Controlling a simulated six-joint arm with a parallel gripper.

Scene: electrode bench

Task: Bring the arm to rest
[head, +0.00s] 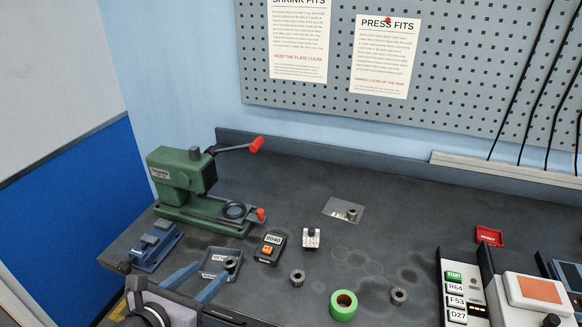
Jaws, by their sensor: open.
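My gripper (211,275) is at the lower left of the head view, low over the front of the dark bench. Its two blue-grey fingers are apart, with nothing seen between them. The fingertips come close to a small labelled grey tray (209,267) with a dark metal collar (231,264) at its right side. I cannot tell whether the fingers touch the tray. The rest of my arm is mostly cut off by the bottom edge of the picture.
A green press (180,178) with a red-tipped lever stands behind, and a blue vise (153,247) at left. A small meter (271,247), a white block (311,239), loose collars (297,276) and green tape (343,306) lie right of my gripper.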

